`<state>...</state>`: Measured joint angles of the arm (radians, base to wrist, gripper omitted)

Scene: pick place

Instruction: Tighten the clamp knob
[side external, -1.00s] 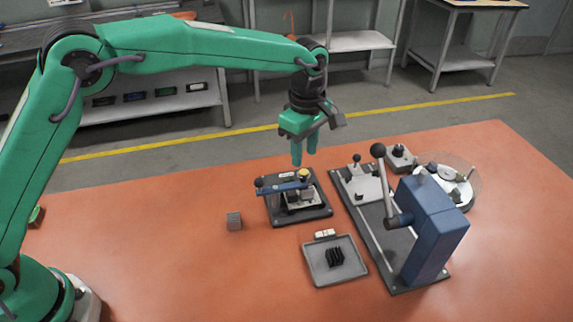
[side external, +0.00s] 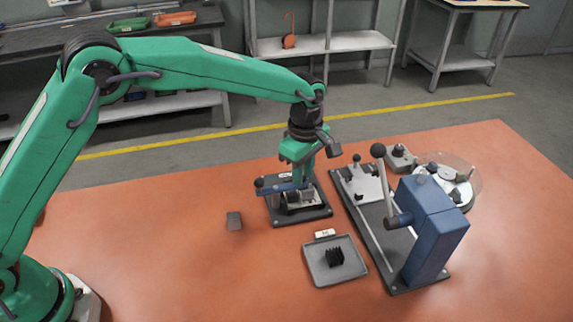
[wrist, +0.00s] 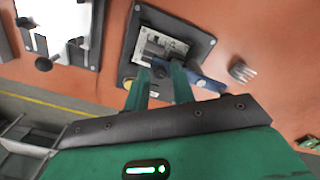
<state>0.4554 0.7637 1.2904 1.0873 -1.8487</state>
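The clamp fixture, a dark base plate (side external: 316,213) with a blue bar (side external: 278,189), stands left of centre on the orange table. My gripper (side external: 303,183) points down over its back part, low and close to the bar. In the wrist view my gripper (wrist: 160,68) is open, its two green fingers apart. A dark round part (wrist: 159,73) at the end of the blue bar (wrist: 206,84) shows between the fingertips; I cannot tell whether they touch it. A yellow piece (wrist: 128,83) shows beside the left finger.
A small grey block (side external: 234,221) lies left of the fixture. A grey tray (side external: 318,276) with a black finned part (side external: 334,257) sits in front. A blue lever press (side external: 432,235) stands to the right, with a round dial unit (side external: 455,190) behind. The front left table is clear.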

